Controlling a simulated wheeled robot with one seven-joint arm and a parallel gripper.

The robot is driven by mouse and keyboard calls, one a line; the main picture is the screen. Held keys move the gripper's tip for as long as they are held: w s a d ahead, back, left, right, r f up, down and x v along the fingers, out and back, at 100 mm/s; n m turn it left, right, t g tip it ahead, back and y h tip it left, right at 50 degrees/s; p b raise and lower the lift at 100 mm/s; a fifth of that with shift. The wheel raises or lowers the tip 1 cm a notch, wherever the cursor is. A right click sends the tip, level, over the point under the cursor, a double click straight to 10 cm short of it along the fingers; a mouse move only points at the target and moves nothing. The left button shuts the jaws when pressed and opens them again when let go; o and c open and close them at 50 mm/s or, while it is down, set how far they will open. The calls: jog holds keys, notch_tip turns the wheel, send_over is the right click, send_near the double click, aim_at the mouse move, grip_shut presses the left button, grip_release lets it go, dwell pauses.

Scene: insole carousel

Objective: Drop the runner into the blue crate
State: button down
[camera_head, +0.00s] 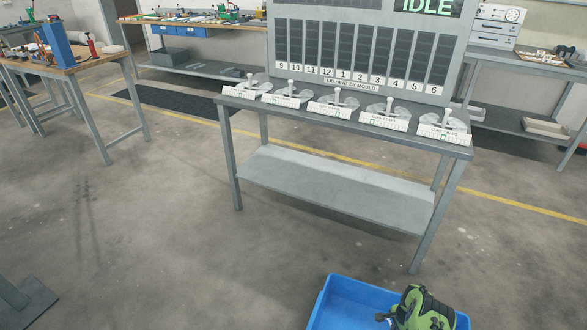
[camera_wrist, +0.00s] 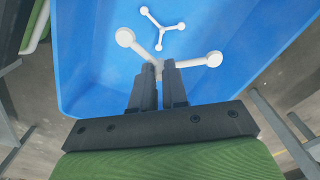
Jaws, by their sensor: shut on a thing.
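The runner (camera_wrist: 202,61), a white branched piece with round ends, is in the wrist view. My gripper (camera_wrist: 160,70) is shut on it near its middle. The held runner is over the blue crate (camera_wrist: 83,55), and its height above the floor of the crate is hard to judge. A second white three-armed piece (camera_wrist: 162,31) lies inside the crate and looks smaller, so farther away. In the head view the blue crate (camera_head: 324,300) is at the bottom edge, partly cut off. My green and black gripper body is over its right side and hides part of it.
A grey bench (camera_head: 330,190) stands behind the crate, with a row of labelled stations and a board reading IDLE. A wooden-topped table (camera_head: 85,65) is at the left.

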jog(key=c, duration=1.1)
grip_release()
notch_tip(320, 180, up, 16)
jog(key=p, duration=0.7)
jog(key=shift+f+p, duration=0.15)
jog(key=shift+p, duration=0.15)
